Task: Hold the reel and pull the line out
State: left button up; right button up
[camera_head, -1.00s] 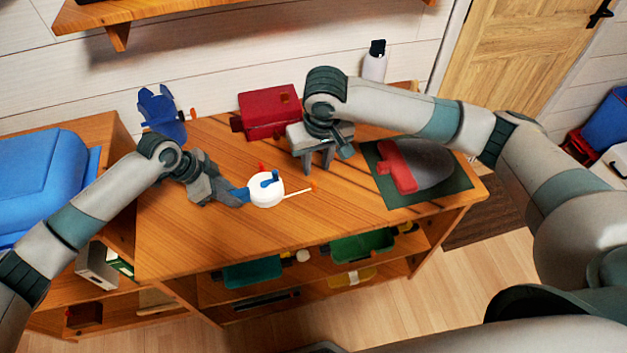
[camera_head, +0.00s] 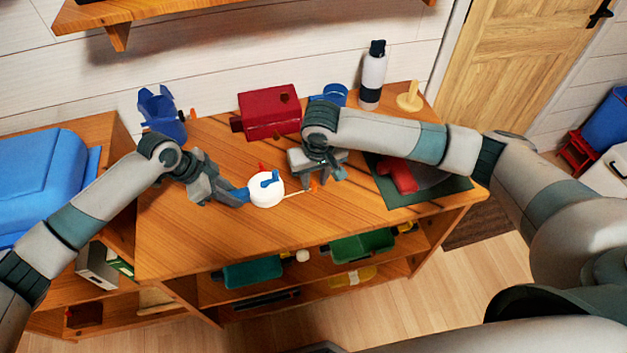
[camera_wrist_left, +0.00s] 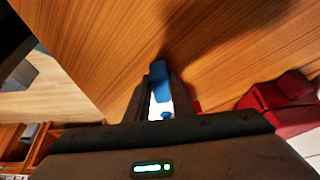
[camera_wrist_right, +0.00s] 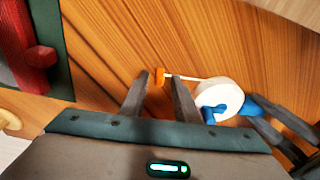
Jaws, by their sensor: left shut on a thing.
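The white reel (camera_head: 264,196) with a blue crank (camera_head: 270,179) is near the middle of the desk; it also shows in the right wrist view (camera_wrist_right: 222,98). My left gripper (camera_head: 242,195) is shut on the reel's blue handle (camera_wrist_right: 258,104) from the left. A short pale line (camera_wrist_right: 185,77) runs from the reel to an orange end tab (camera_wrist_right: 158,75). My right gripper (camera_wrist_right: 158,88) is open, low over the desk, its fingertips on either side of the tab. In the head view my right gripper (camera_head: 312,180) partly covers the tab.
A red box (camera_head: 268,112) and a blue object (camera_head: 160,112) stand at the back. A dark green mat (camera_head: 425,192) with a red item (camera_head: 398,174) lies at the right. A white bottle (camera_head: 373,78) stands at the back right. The front left desktop is clear.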

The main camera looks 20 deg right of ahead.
jog(key=shift+w+f, duration=0.1)
jog(key=shift+f, duration=0.65)
jog(key=shift+c, duration=0.3)
grip_shut()
jog(key=shift+d, duration=0.1)
jog(key=shift+w+d, duration=0.2)
jog(key=shift+d, duration=1.55)
jog(key=shift+c, duration=0.2)
grip_release()
jog(key=shift+o, duration=0.7)
jog(key=shift+a, duration=0.2)
